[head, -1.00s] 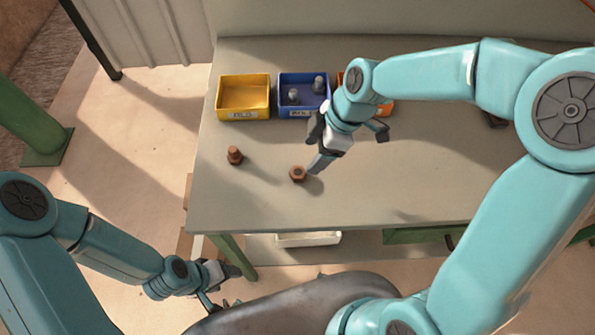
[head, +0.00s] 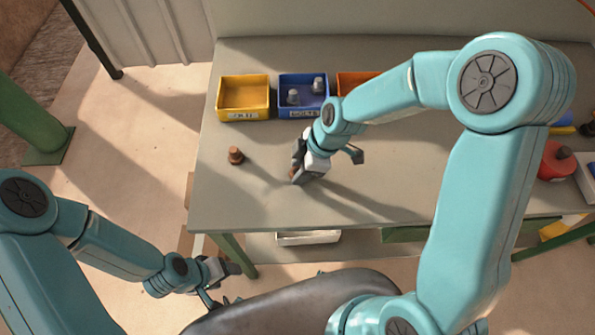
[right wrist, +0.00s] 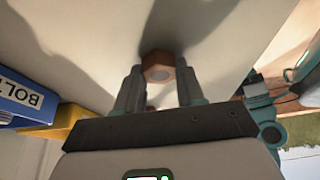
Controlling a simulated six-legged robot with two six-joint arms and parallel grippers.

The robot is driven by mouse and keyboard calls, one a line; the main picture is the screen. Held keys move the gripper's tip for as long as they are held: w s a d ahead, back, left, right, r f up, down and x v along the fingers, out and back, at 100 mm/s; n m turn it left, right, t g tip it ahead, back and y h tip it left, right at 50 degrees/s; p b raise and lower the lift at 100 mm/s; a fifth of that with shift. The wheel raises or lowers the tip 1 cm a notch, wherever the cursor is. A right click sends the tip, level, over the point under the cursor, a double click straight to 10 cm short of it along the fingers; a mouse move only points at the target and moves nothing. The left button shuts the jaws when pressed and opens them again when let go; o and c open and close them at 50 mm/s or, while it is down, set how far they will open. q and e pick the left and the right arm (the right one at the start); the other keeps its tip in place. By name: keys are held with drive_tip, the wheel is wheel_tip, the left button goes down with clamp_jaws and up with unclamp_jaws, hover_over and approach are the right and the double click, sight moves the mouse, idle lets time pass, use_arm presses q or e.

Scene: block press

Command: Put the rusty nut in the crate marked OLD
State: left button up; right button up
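The rusty nut (right wrist: 158,66) is a brown hexagonal piece on the table. In the head view the right gripper mostly hides it. My right gripper (head: 296,178) is down at the table around it. In the right wrist view its two fingers stand apart, one on each side of the nut, near their tips. A thin gap seems to show at the right finger; contact on the left is unclear. The yellow crate (head: 221,100) at the back left is empty, with a small front label that is hard to read. My left gripper (head: 222,284) is open and empty, low beside the table.
A rusty bolt (head: 235,156) stands on the table left of the nut. The blue crate (head: 304,106), labelled BOLTS, holds grey bolts beside the yellow one. An orange crate (head: 352,80) is partly hidden by my right arm. The table (head: 225,195) is clear at the front left.

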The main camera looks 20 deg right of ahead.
drive_tip(key=c, duration=0.4)
drive_tip(key=shift+r, duration=0.15)
drive_tip(key=shift+d+r, duration=0.1)
drive_tip(key=shift+r, duration=9.65)
